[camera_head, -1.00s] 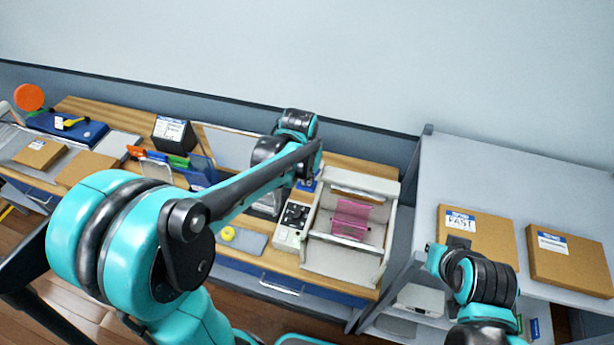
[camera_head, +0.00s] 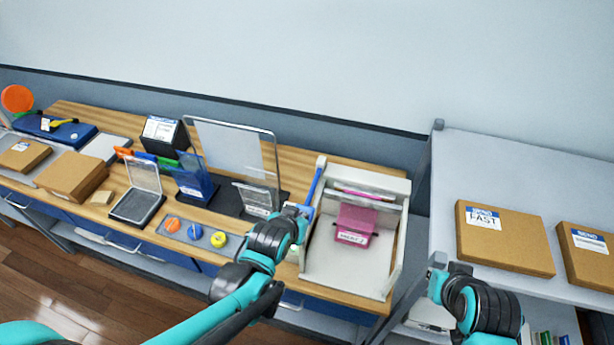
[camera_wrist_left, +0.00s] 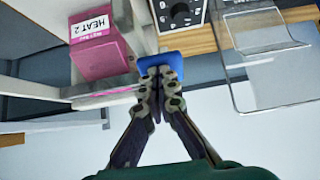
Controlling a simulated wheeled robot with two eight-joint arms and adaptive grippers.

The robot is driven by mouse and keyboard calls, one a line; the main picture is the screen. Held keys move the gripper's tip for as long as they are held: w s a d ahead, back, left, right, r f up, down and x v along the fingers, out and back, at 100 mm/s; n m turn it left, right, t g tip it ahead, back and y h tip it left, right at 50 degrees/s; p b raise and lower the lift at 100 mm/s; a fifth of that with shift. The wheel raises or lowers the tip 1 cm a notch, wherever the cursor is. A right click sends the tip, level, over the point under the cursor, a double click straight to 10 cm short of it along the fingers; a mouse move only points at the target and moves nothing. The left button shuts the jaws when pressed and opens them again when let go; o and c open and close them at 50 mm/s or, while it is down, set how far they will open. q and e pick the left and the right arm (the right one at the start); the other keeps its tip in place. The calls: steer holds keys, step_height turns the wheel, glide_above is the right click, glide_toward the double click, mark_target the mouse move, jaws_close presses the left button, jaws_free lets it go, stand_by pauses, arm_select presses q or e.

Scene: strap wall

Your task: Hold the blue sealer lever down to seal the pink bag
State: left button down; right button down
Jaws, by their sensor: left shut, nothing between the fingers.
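The sealer (camera_head: 340,270) is a pale open-topped frame at the right end of the wooden bench. The pink bag (camera_head: 355,225) sits inside it; its label reads HEAT 2 in the left wrist view (camera_wrist_left: 98,52). The blue lever (camera_head: 313,186) runs along the sealer's left side. My left gripper (camera_head: 297,212) is shut and empty at the lever's near end. In the left wrist view its fingertips (camera_wrist_left: 160,74) overlap the blue end pad (camera_wrist_left: 188,64); I cannot tell whether they press it.
A clear upright panel (camera_head: 235,150) stands left of the sealer. A grey strip (camera_head: 192,232) with orange, blue and yellow round pieces lies at the bench front. A dial panel (camera_wrist_left: 180,14) is close to the lever. Cardboard boxes (camera_head: 505,245) lie on the grey table at right.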

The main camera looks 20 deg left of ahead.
steer(key=shift+s+f+b, duration=0.1)
steer(key=shift+f+b, duration=0.3)
steer(key=shift+f, duration=0.15)
stand_by(1.0)
stand_by(1.4)
